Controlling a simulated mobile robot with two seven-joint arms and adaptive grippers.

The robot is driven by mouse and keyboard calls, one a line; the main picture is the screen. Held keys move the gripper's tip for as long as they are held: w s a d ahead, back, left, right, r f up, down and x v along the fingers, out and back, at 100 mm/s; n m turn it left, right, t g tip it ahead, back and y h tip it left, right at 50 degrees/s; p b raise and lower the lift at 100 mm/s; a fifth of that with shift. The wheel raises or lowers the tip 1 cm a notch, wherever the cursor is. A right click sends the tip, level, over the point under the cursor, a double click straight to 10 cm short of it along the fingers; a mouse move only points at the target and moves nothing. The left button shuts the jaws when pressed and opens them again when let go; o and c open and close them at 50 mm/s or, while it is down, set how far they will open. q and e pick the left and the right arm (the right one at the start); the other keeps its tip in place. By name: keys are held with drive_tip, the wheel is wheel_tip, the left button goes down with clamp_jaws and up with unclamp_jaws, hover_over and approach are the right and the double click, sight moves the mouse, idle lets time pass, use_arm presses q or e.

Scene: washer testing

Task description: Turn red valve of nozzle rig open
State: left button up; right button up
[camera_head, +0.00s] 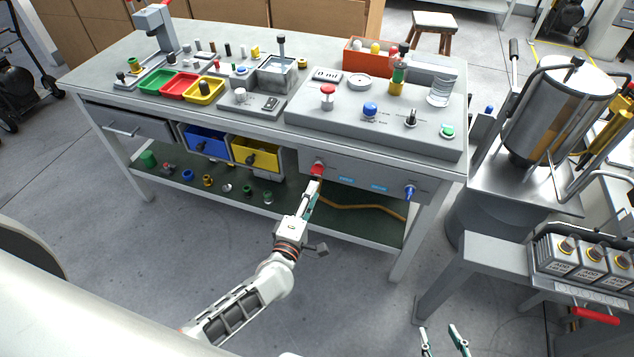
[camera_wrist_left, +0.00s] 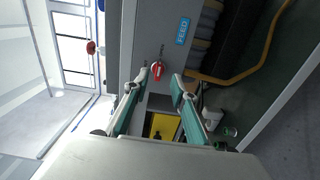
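The red valve (camera_head: 318,169) is a small red knob on the front panel of the nozzle rig's bench, below the right part of the worktop. In the left wrist view the red valve (camera_wrist_left: 161,70) sits just beyond and between the fingertips, beside a blue "FEED" label. My left gripper (camera_head: 315,185) is right at the valve; in the wrist view its fingers (camera_wrist_left: 160,81) are spread with a gap between them. I cannot tell whether they touch the valve. My right gripper (camera_head: 442,338) shows only its fingertips at the bottom edge, apart and empty.
A blue valve (camera_head: 409,192) is on the same panel to the right. An orange hose (camera_head: 365,207) runs below the panel. Open yellow (camera_head: 257,154) and blue (camera_head: 205,143) bins stand left of the valve. A metal tank (camera_head: 555,115) stands on the right. The floor in front is clear.

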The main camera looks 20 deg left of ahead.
use_arm(q)
drive_tip(key=s, duration=0.5)
drive_tip(key=shift+a, duration=0.1)
idle(0.3)
drive_tip(key=s+d+f+m+g+h, duration=0.2)
drive_tip(key=s+d+m+g+h, duration=0.15)
drive_tip(key=s+m, duration=0.75)
drive_tip(key=s+a+f+m+g+y+p, duration=0.1)
drive_tip(key=s+a+f+m+g, duration=0.3)
drive_tip(key=s+m, duration=0.5)
drive_tip(key=shift+s+a+f+m, duration=0.15)
drive_tip(key=shift+a+f+m, duration=0.45)
drive_tip(key=shift+m, duration=0.3)
